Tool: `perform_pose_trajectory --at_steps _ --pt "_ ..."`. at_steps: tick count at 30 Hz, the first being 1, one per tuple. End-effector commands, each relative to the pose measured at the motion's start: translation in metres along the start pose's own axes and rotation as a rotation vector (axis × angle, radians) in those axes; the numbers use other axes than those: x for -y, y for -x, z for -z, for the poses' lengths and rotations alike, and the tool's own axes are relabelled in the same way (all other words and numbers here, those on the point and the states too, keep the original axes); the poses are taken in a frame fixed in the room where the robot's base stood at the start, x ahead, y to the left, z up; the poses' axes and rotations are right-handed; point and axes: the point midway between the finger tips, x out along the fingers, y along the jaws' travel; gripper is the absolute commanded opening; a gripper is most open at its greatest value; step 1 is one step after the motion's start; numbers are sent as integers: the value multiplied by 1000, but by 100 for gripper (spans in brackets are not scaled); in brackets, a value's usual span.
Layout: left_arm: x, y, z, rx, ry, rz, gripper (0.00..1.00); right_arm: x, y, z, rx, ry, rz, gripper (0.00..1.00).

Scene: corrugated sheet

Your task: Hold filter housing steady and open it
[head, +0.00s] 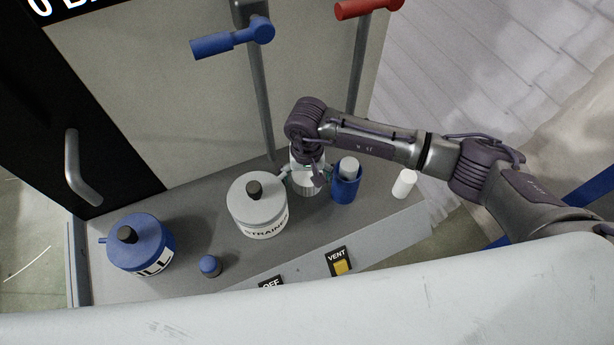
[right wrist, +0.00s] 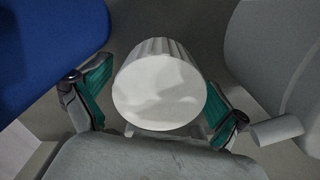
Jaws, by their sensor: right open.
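A pale, ribbed cylinder (head: 308,187) stands upright on the grey bench, mostly under my right gripper; it appears to be the filter housing, but no label on it can be read. In the right wrist view its round white top (right wrist: 158,92) sits between the two green-padded fingers. My right gripper (head: 301,174) is open and points down over it, one finger on each side. Gaps show beside the cylinder in the right wrist view, so the fingers look apart from it. My left gripper is not in view.
A white cylinder (head: 404,184) stands farther right. A blue pot (head: 141,244) and a small blue knob (head: 209,266) are left. The VENT switch (head: 340,264) is in front.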

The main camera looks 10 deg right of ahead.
Motion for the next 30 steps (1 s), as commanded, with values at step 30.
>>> perform_pose_trajectory --at_steps 30 --pt "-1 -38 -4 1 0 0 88 0 122 0 0 0 0 98"
